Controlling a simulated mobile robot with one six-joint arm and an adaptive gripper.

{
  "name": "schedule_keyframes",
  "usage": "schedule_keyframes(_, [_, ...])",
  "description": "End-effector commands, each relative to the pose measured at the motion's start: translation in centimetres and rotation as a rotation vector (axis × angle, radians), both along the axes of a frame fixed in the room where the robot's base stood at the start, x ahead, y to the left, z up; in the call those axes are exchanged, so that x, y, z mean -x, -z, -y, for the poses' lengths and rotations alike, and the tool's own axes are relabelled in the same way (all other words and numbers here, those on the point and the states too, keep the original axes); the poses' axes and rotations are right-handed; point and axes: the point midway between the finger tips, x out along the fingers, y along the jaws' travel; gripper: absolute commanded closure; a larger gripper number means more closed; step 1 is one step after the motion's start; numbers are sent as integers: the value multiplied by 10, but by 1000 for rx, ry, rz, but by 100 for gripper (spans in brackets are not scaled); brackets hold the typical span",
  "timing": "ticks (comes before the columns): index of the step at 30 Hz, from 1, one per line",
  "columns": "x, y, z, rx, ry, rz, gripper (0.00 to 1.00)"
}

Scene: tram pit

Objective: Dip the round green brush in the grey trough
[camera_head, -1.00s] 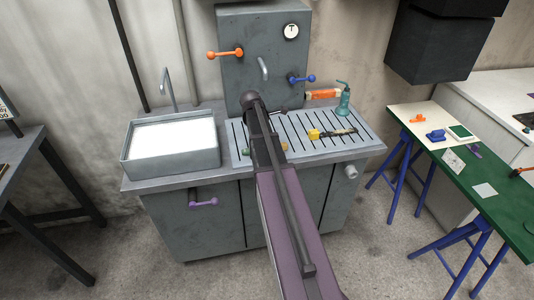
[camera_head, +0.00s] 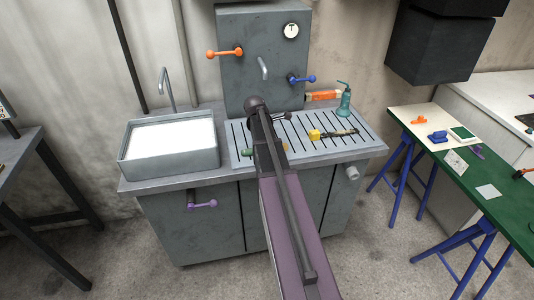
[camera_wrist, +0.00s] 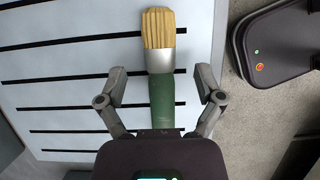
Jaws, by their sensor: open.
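The round green brush (camera_wrist: 162,90) lies on the slotted draining surface (camera_wrist: 60,65). It has tan bristles, a silver ferrule and a green handle. My gripper (camera_wrist: 163,84) is open in the wrist view, with one finger on each side of the handle and gaps between. In the head view my arm hides most of the brush, and a small green part (camera_head: 247,152) shows left of the arm. The grey trough (camera_head: 172,166) stands at the left of the counter, with a white surface inside.
A yellow-ended brush (camera_head: 314,134) with a dark handle lies right of my arm on the draining surface. A tap (camera_head: 166,88) rises behind the trough. A green-topped table (camera_head: 470,165) stands at the right.

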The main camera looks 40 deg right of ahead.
Motion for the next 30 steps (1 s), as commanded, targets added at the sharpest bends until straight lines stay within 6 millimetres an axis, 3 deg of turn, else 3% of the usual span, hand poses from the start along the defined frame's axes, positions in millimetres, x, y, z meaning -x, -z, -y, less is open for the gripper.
schedule_keyframes(9, [4, 23, 8, 0, -1, 0, 14])
schedule_keyframes(30, [4, 24, 9, 0, -1, 0, 14])
